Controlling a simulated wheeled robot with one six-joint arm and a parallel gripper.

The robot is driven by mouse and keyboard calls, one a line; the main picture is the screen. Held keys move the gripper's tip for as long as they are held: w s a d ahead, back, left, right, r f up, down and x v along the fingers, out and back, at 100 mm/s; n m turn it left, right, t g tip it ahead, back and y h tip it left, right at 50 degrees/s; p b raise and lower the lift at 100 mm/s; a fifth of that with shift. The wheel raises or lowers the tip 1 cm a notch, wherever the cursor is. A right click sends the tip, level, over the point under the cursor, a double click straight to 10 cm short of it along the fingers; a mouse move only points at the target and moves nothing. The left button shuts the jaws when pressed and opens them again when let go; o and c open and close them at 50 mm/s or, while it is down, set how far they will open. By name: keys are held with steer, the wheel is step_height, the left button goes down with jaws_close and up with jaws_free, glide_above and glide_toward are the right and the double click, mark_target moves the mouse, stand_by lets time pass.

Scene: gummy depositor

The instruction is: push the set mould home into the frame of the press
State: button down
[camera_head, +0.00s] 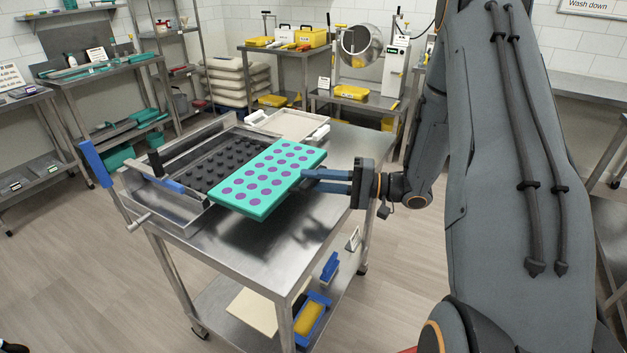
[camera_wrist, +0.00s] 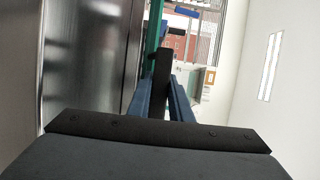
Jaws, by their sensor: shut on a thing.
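The set mould (camera_head: 268,178), a teal slab with rows of purple-filled cavities, lies nearly level at the right side of the press. Its left part is at the open side of the metal frame (camera_head: 186,215), beside a dark studded plate (camera_head: 229,158); its right part sticks out over the table. My gripper (camera_head: 306,176) is shut on the mould's right edge, its blue fingers reaching in from the right. In the wrist view the fingers (camera_wrist: 163,88) close around a dark piece beside the mould's teal edge (camera_wrist: 153,30). The exact contact is partly hidden.
The press stands on a steel table (camera_head: 262,252) with a blue-handled lever (camera_head: 96,164) at left. A pale tray (camera_head: 290,124) lies behind it. The table top in front of the mould is clear. The lower shelf holds a blue bin with yellow contents (camera_head: 310,317).

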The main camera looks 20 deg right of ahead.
steer(key=shift+w+a, duration=0.25)
steer(key=shift+s+d+p, duration=0.2)
steer(key=shift+d+p, duration=0.05)
steer(key=shift+p, duration=0.45)
stand_by(0.5)
steer(key=shift+a, duration=0.1)
stand_by(0.4)
steer(key=shift+w+a, duration=0.2)
steer(key=shift+w, duration=0.1)
steer(key=shift+s+d+p, duration=0.2)
steer(key=shift+s+p, duration=0.05)
steer(key=shift+p, duration=0.05)
stand_by(0.4)
